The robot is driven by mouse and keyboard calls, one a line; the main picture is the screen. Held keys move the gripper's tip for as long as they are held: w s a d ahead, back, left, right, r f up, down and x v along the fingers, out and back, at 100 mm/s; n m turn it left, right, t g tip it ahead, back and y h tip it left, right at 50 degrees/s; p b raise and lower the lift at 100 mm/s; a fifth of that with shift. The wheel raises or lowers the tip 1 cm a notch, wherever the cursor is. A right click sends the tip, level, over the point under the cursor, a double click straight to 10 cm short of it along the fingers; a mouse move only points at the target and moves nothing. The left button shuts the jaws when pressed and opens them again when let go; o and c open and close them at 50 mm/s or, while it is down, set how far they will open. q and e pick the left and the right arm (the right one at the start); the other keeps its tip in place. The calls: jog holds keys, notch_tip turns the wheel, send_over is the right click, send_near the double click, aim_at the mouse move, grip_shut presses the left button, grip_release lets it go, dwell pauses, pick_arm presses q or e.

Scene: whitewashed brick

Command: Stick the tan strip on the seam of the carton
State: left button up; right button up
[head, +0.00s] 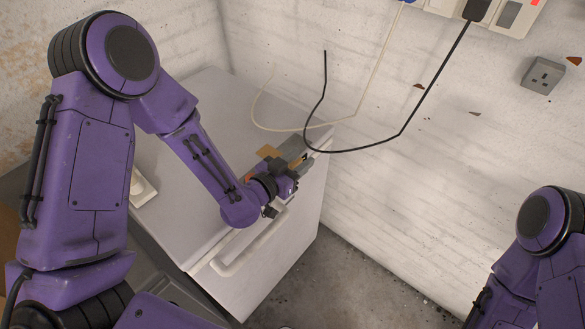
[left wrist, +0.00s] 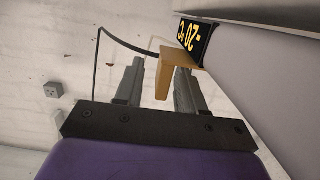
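A tan piece (head: 268,152), which looks like the tan strip, shows beside my left gripper (head: 300,172) at the right edge of the grey-white cabinet top. In the left wrist view the tan piece (left wrist: 180,61) is bent like an L, with one leg reaching between the fingers, near the right one. My left gripper (left wrist: 160,67) has its fingers apart, with a gap between the left finger and the tan piece. A brown surface (head: 8,240) at the far left edge may be the carton; I cannot tell. No carton seam shows. My right gripper is out of view.
The grey-white cabinet (head: 200,120) has a front handle (head: 250,240); a black display with yellow digits (left wrist: 191,36) is near the tan piece. Black (head: 402,132) and pale cords hang loosely near my left gripper. A white object (head: 141,188) lies on the left. Floor on the right is clear.

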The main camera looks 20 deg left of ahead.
pick_arm(q)
jog(key=p+v, duration=0.3)
jog(key=v, duration=0.6)
jog(key=shift+s+p, duration=0.35)
jog(key=shift+s, duration=0.05)
jog(key=shift+a, duration=0.1)
